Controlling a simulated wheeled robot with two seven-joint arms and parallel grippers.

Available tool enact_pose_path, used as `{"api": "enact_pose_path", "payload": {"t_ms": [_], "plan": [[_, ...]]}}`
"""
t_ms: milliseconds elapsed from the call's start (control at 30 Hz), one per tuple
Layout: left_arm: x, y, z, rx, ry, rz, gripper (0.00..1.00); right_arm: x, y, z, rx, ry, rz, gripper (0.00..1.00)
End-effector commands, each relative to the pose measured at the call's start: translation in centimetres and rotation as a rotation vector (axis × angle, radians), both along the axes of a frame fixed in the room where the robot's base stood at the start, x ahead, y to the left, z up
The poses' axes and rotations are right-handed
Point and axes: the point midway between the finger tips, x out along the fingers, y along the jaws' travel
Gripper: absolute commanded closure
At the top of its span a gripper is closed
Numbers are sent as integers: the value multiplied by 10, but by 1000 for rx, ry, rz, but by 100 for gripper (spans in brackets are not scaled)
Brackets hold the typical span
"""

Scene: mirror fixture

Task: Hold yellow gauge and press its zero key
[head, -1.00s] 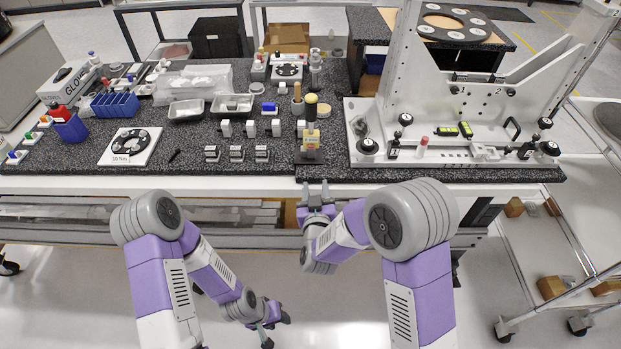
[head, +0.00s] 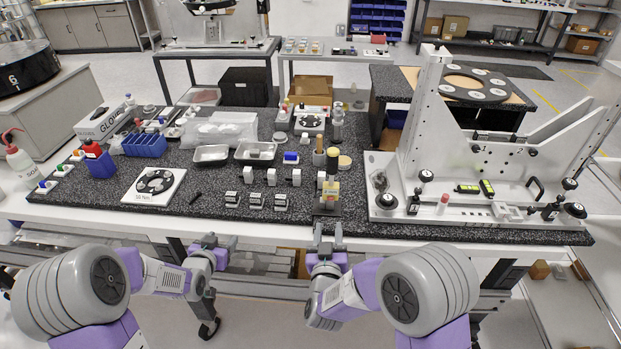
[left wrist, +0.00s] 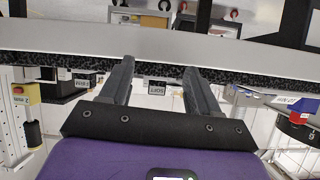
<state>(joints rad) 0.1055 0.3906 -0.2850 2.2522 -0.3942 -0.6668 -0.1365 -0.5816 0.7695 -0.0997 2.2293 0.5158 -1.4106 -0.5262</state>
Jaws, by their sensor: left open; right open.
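The yellow gauge (head: 330,190) stands upright on a small dark base near the front edge of the table, left of the white fixture. Its zero key is too small to make out. My right gripper (head: 327,235) is open and empty, just in front of the table edge and below the gauge. My left gripper (head: 213,242) is open and empty at the front edge, well left of the gauge. The left wrist view also shows its parted fingers (left wrist: 155,75) with nothing between them. A yellow piece with a red spot (left wrist: 25,93) is at that view's left edge; I cannot tell whether it is the gauge.
Small grey display blocks (head: 256,200) sit in a row left of the gauge, with white blocks (head: 271,177) behind them. The white fixture (head: 470,210) fills the table's right side. A round-patterned card (head: 154,185) lies at left. Metal trays (head: 256,154) stand farther back.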

Motion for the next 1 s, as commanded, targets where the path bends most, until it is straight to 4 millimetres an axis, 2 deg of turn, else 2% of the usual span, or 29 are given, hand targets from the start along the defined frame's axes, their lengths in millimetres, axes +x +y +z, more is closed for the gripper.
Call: {"api": "enact_pose_path", "payload": {"t_ms": [33,133,167,200,267,300,500,600,700,867,1000], "plan": [[9,11,31,36,-82,-5,38,0,0,0,0,0,0,57],[31,9,86,80,-230,-67,38,0,0,0,0,0,0,57],[39,0,100,80,-269,-102,38,0,0,0,0,0,0,57],[50,-17,113,65,-310,-157,38,0,0,0,0,0,0,57],[64,-47,127,31,-353,-242,38,0,0,0,0,0,0,57],[72,-69,133,1,-372,-301,38,0,0,0,0,0,0,57],[91,-169,155,-142,-415,-554,38,0,0,0,0,0,0,57],[93,-204,162,-194,-418,-645,38,0,0,0,0,0,0,57],[92,-227,166,-229,-415,-703,38,0,0,0,0,0,0,57],[95,-244,169,-251,-412,-740,38,0,0,0,0,0,0,57],[107,-258,168,-252,-412,-742,38,0,0,0,0,0,0,57]]}}
